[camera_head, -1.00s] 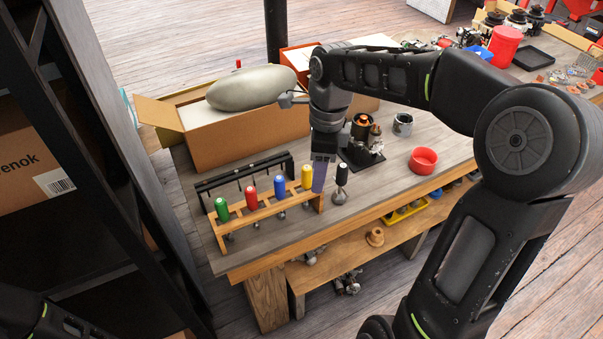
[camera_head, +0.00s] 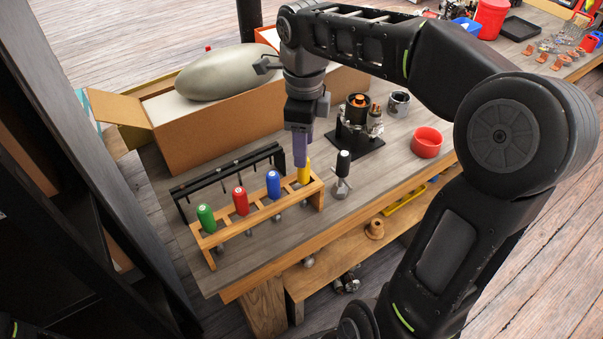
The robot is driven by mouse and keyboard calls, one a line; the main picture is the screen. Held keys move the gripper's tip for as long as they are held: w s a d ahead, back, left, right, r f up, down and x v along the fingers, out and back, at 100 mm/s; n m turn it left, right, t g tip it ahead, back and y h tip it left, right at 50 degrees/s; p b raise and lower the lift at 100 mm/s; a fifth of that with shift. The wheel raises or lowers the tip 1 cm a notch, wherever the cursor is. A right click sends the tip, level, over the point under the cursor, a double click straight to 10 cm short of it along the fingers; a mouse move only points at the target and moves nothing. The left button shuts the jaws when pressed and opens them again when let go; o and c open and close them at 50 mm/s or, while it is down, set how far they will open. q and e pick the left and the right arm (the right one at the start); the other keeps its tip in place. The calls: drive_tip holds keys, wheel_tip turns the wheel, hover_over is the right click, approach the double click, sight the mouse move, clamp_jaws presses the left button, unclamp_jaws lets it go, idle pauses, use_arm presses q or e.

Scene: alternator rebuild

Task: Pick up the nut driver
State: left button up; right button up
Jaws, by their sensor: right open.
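A wooden rack (camera_head: 214,239) on the bench holds upright drivers with green (camera_head: 206,217), red (camera_head: 240,200), blue (camera_head: 273,184) and yellow (camera_head: 304,174) handles. The frames do not show which of them is the nut driver. My right gripper (camera_head: 301,163) points down and is open at the yellow handle, at the rack's right end. Its fingers hide part of that handle, and I cannot tell whether they touch it. A black-handled tool (camera_head: 342,164) stands just right of the rack. My left gripper is out of view.
A black rack (camera_head: 230,166) stands behind the wooden one. An open cardboard box (camera_head: 218,132) with a large grey object is behind. To the right are an alternator part on a black base (camera_head: 358,142), a metal cup (camera_head: 398,104) and a red bowl (camera_head: 427,143).

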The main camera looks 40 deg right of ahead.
sight(303, 184)
drive_tip(key=shift+f, duration=1.35)
drive_tip(key=shift+w+d+f+p, duration=0.1)
drive_tip(key=shift+f+p, duration=0.3)
drive_tip(key=shift+f, duration=2.2)
clamp_jaws()
